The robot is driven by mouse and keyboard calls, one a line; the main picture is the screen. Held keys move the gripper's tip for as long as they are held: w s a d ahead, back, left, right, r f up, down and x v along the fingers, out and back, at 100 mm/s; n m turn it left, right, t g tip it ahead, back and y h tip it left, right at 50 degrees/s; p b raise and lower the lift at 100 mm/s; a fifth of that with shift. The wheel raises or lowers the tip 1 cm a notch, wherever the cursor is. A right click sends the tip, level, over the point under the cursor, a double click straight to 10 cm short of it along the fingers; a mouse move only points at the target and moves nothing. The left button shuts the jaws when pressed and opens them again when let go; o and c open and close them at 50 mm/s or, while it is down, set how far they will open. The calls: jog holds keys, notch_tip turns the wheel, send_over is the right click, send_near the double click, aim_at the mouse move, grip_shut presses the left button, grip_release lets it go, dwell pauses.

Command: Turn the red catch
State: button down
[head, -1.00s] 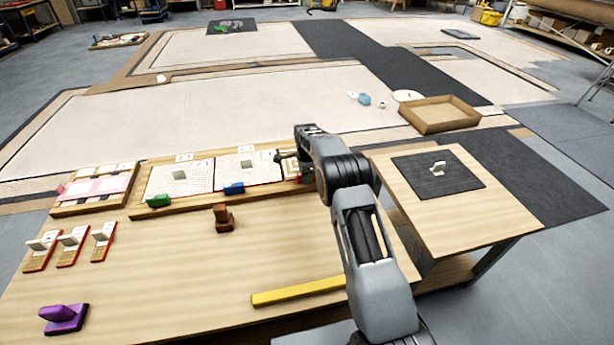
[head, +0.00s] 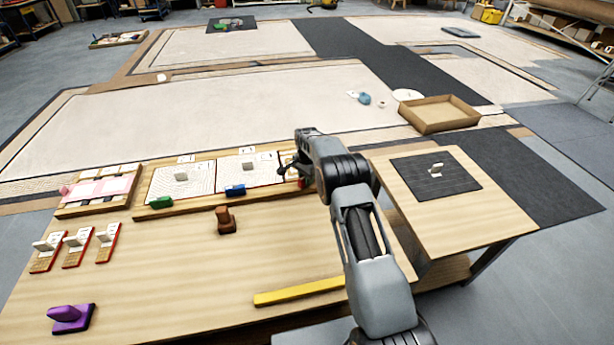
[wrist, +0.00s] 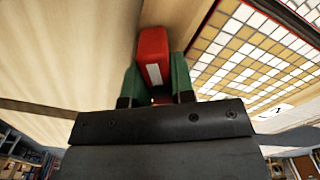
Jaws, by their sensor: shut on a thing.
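The red catch (wrist: 152,52), with a pale stripe on its face, stands between the green fingers of my gripper (wrist: 155,78) in the wrist view. The fingers are shut on it, one on each side. Beside it on the right is a mosaic panel (wrist: 245,50) of yellow and white tiles with a red edge. In the head view my gripper (head: 284,168) is at the right end of the long wooden rack (head: 215,200). My arm hides most of that end, and I cannot make out the catch clearly there.
A green catch (head: 160,203) and a blue catch (head: 235,190) sit along the rack's front edge. A brown block (head: 226,220), a yellow bar (head: 298,292) and a purple handled piece (head: 70,318) are on the table. A side table (head: 465,215) stands right of my arm.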

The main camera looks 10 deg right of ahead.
jog(key=n, duration=0.6)
jog(key=shift+p, duration=0.4)
jog(key=n, duration=0.5)
jog(key=shift+n, duration=0.5)
jog(key=c, duration=1)
grip_release()
jog(key=shift+o, duration=0.2)
notch_tip(320, 180, up, 14)
jog(key=p, duration=0.3)
jog(key=shift+w+f, duration=0.1)
